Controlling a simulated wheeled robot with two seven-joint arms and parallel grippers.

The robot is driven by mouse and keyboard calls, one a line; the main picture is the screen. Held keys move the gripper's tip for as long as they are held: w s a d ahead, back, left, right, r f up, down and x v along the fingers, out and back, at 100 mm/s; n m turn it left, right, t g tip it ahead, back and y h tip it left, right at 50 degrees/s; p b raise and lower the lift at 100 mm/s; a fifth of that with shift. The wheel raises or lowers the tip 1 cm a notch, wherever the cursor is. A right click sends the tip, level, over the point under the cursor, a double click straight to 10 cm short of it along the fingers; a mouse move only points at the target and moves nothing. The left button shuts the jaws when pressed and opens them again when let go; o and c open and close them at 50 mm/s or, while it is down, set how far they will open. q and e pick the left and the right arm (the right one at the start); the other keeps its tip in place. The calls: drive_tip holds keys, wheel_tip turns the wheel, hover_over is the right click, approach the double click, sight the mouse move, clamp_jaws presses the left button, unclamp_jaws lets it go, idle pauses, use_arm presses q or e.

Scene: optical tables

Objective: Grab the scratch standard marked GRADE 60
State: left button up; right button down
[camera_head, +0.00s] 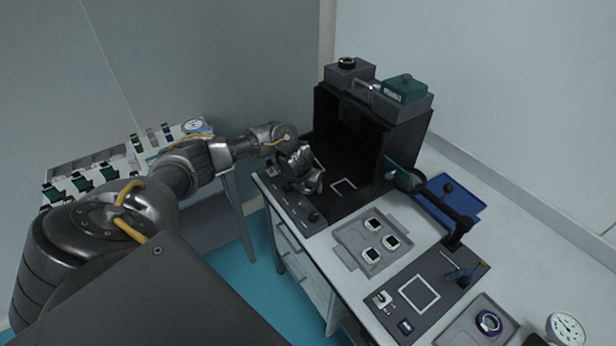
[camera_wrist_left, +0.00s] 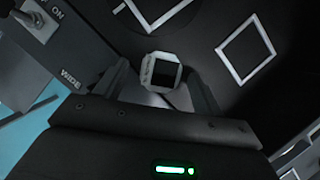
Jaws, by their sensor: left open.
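A small white-framed plate with a dark square face (camera_wrist_left: 163,72), which looks like a scratch standard, shows in the left wrist view. It lies between the two fingers of my left gripper (camera_wrist_left: 160,90), which stand apart. Its edge marking is too small to read. In the head view my left gripper (camera_head: 312,182) is low inside the black booth, near its front left, and hides whatever is between its fingers. Three similar standards (camera_head: 373,224) sit in a grey tray (camera_head: 349,236) in front of the booth. Their grades cannot be read. My right gripper is not in view.
The black booth (camera_head: 418,135) has a white square outline (camera_head: 343,187) on its floor. A switch panel (camera_head: 290,204) borders its front left. A black-armed stand (camera_head: 460,212), a blue tray (camera_head: 452,190) and a dark pad with a white square (camera_head: 420,293) lie to the right.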

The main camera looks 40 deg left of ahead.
sight(307, 189)
use_arm(q)
drive_tip(key=shift+s, duration=0.1)
drive_tip(key=c, duration=1.1)
drive_tip(key=shift+r, duration=0.1)
drive_tip(key=shift+r+b, duration=0.3)
drive_tip(key=shift+r, duration=0.2)
wheel_tip(307, 189, up, 2)
drive_tip(key=shift+d+r+b, duration=0.1)
drive_tip(key=shift+r+b, duration=0.1)
drive_tip(key=shift+b, duration=0.1)
drive_tip(key=s+d+r+p, duration=0.5)
drive_tip(key=s+d+r, duration=0.2)
drive_tip(key=s+r, duration=0.2)
drive_tip(key=s, duration=0.2)
drive_tip(key=shift+s+d+r+p, duration=0.15)
drive_tip(key=shift+s+r+p, duration=0.1)
drive_tip(key=shift+s+p, duration=0.15)
